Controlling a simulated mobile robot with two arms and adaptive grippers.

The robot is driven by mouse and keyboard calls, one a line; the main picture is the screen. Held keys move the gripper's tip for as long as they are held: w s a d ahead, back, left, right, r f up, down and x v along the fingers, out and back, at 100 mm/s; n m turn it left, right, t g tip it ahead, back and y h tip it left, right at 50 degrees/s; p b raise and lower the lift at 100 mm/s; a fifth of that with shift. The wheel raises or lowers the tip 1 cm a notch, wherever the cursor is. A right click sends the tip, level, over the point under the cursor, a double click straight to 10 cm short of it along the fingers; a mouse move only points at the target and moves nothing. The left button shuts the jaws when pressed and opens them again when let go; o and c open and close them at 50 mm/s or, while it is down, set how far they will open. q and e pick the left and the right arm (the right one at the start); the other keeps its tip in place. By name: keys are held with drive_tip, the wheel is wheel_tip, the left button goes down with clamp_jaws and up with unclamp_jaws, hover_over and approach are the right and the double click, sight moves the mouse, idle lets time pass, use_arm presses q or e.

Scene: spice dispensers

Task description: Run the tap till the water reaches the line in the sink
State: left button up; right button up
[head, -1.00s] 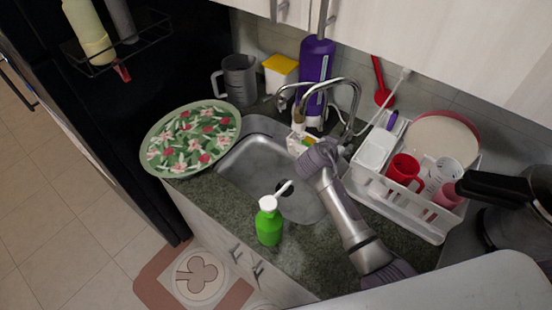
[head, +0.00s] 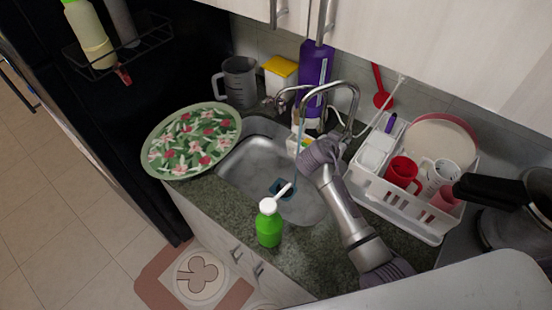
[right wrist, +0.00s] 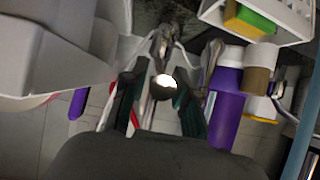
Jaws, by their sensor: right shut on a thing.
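The grey metal sink (head: 243,163) is set in the dark counter, with a small bluish patch of water (head: 281,188) around its drain. A thin blue stream (head: 299,140) falls from the curved chrome tap (head: 350,95); a pale blue stream (right wrist: 303,140) also shows at the right of the right wrist view. My right gripper (head: 335,146) is at the base of the tap. In the right wrist view its dark green fingers are around a small round shiny tap knob (right wrist: 163,88), shut on it. I cannot make out a line in the sink. My left gripper is out of view.
A green soap bottle (head: 269,225) stands at the sink's front edge. A floral plate (head: 192,140) lies at its left. A white dish rack (head: 400,208) with cups is close right of my arm. A purple bottle (head: 316,65) stands behind the tap.

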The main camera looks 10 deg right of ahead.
drive_tip(key=shift+r, duration=0.2)
drive_tip(key=shift+w+d+r+p, duration=0.1)
drive_tip(key=shift+w+r+p, duration=0.15)
drive_tip(key=shift+r, duration=0.15)
drive_tip(key=shift+w+d+r+p, duration=0.1)
drive_tip(key=shift+r+p, duration=0.15)
drive_tip(key=shift+r, duration=0.15)
drive_tip(key=shift+s+f, duration=0.1)
drive_tip(key=shift+f, duration=0.1)
idle(6.4)
